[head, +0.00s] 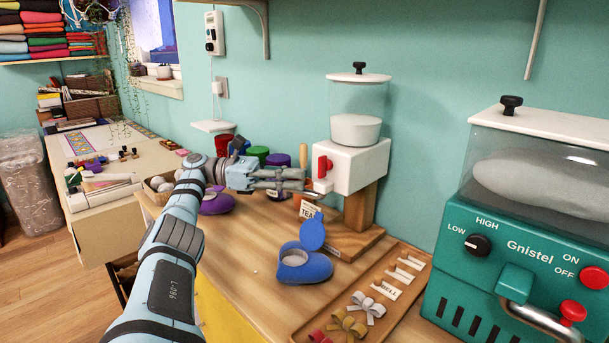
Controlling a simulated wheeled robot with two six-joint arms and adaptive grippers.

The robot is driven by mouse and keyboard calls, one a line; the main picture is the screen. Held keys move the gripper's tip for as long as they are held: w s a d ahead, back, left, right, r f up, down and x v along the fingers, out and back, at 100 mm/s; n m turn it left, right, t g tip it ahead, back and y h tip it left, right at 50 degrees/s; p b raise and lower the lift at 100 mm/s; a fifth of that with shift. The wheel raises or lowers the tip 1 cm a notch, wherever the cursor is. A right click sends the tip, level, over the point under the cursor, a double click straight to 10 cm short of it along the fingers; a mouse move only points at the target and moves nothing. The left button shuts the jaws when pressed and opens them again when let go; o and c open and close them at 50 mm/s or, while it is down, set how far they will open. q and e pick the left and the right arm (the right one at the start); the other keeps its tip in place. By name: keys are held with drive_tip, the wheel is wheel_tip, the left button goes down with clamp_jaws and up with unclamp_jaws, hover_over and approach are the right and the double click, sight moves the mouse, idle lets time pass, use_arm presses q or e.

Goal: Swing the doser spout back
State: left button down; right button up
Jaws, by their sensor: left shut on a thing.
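The doser (366,165) stands at the back of the wooden bench top. It has a clear jar with white contents, a white block body with a red knob (324,166) and a wooden stand. My left gripper (312,188) comes in from the left, with its fingers closed at the front left of the white body, just below the red knob. It is shut on the doser spout (322,186), which is small and partly hidden by the fingers. My right gripper is not in view.
A blue pouch-like container (305,268) with its lid up sits below the doser. A wooden tray (388,313) with bows and labels lies in front. A teal Gnistel machine (520,220) blocks the right. A purple container (217,204) sits by my left wrist.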

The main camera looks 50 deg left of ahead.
use_arm(q)
drive_tip(key=shift+d+f, duration=0.1)
drive_tip(key=shift+f, duration=0.05)
drive_tip(key=c, duration=1.5)
unclamp_jaws()
drive_tip(key=shift+o, duration=0.2)
drive_tip(key=shift+r, duration=0.3)
wheel_tip(320, 180, up, 8)
drive_tip(key=shift+r, duration=0.8)
